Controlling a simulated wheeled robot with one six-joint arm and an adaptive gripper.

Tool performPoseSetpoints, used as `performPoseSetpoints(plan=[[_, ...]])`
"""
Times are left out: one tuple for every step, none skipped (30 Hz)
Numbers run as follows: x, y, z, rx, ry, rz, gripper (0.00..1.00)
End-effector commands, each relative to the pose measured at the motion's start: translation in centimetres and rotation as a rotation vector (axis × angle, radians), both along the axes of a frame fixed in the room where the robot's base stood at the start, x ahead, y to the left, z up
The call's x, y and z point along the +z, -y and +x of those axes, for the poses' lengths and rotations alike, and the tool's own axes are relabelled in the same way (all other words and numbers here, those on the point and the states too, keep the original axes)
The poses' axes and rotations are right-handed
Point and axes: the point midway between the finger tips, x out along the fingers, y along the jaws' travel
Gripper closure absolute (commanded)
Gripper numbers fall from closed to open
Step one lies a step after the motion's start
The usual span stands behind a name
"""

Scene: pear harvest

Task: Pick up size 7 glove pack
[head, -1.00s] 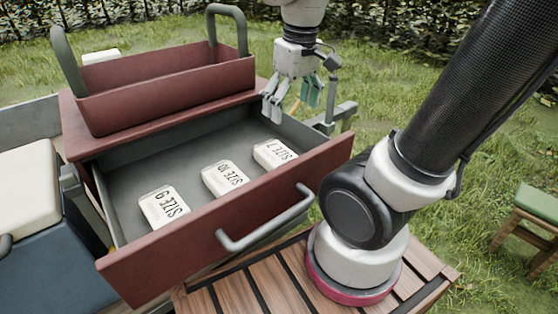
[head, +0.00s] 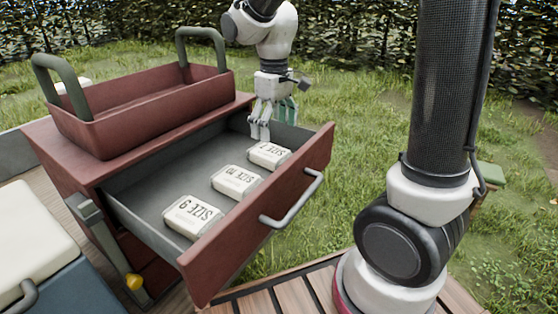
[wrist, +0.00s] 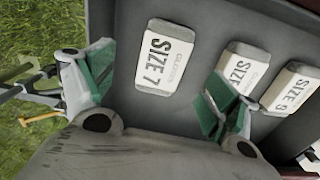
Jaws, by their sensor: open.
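The size 7 glove pack (head: 269,154) is a white block with dark lettering, lying in the open drawer at its far right end. In the wrist view the size 7 pack (wrist: 165,56) lies flat, ahead of and between the fingers. My gripper (head: 260,133) is open and empty, just above and behind this pack in the head view. I cannot tell the exact height above the pack.
The drawer's front wall and grey handle (head: 291,202) stand nearby. A red tote (head: 140,110) sits on the cabinet top. The drawer floor behind the packs is clear.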

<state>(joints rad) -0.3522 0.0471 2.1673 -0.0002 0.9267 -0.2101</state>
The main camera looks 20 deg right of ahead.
Motion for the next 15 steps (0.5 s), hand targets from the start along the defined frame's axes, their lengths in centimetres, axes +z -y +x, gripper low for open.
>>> performPoseSetpoints(plan=[[-0.3,0.0,0.0,0.008,-0.002,0.000,0.12],[-0.6,0.0,0.0,0.012,-0.002,0.000,0.12],[-1.0,0.0,-0.1,0.015,-0.003,-0.001,0.12],[-1.4,0.0,-0.1,0.015,-0.004,-0.001,0.12],[-1.8,0.0,-0.1,0.015,-0.005,-0.002,0.12],[-2.2,0.0,-0.1,0.015,-0.003,-0.001,0.12],[-2.6,-0.1,-0.2,0.015,-0.004,-0.001,0.12],[-3.0,-0.1,-0.2,0.015,-0.003,-0.001,0.12],[-3.5,-0.2,-0.3,0.015,-0.004,-0.001,0.12],[-3.9,-0.2,-0.3,0.015,-0.005,-0.002,0.12],[-4.4,-0.3,-0.4,0.015,-0.004,-0.001,0.12],[-5.1,-0.5,-0.5,0.015,-0.005,-0.002,0.12],[-5.6,-0.5,-0.5,0.015,-0.005,-0.002,0.12],[-6.1,-0.6,-0.6,0.015,-0.006,-0.002,0.12],[-6.6,-0.6,-0.5,0.014,-0.004,-0.001,0.12]])
